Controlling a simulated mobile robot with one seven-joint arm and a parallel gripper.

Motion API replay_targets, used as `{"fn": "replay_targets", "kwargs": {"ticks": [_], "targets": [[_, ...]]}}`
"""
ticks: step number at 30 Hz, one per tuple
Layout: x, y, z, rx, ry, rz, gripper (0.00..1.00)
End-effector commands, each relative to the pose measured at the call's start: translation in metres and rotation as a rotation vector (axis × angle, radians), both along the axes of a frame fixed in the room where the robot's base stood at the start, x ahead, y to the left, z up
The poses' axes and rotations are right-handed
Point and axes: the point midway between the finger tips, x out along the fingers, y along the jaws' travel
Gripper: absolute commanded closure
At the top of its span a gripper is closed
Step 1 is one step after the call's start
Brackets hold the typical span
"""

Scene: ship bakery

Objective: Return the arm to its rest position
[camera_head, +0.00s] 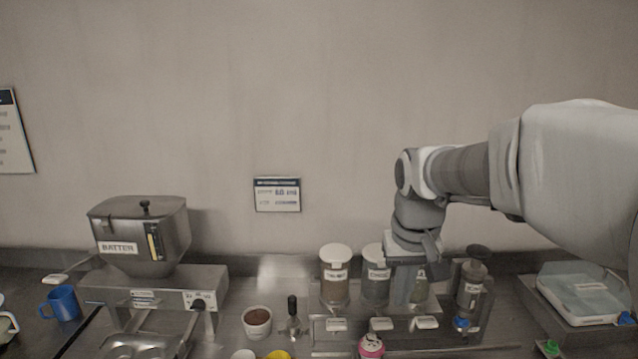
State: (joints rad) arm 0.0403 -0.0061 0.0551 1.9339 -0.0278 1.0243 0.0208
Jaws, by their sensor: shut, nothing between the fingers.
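My arm (470,170) reaches in from the right, bends down at the wrist and ends over the counter. My gripper (403,291) points down in front of the labelled jars, with its fingers shut and nothing held. A jar with a white lid (335,277) stands to its left. Another labelled jar (376,285) is close beside it, partly behind the gripper. I cannot tell whether the gripper touches anything there.
A batter dispenser (140,240) and blue mug (64,302) stand at left. A bowl of brown stuff (257,320), a pink-topped item (371,346), a dark dispenser (471,288) and a clear-lidded container (582,290) crowd the counter.

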Motion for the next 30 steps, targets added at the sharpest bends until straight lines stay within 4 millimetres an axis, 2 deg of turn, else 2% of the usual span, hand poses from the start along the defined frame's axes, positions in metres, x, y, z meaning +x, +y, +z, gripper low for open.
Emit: {"fn": "replay_targets", "kwargs": {"ticks": [1,8,12,18,24,30], "targets": [[-0.016,0.0,0.002,-0.001,-0.026,-0.001,1.0],[-0.078,0.0,0.007,0.001,-0.125,-0.001,1.0],[-0.115,-0.001,0.0,0.006,-0.186,-0.002,1.0],[-0.157,-0.001,-0.017,0.016,-0.26,-0.002,1.0],[-0.176,-0.001,-0.027,0.022,-0.299,-0.001,1.0],[-0.179,-0.001,-0.029,0.023,-0.302,0.0,1.0]]}}
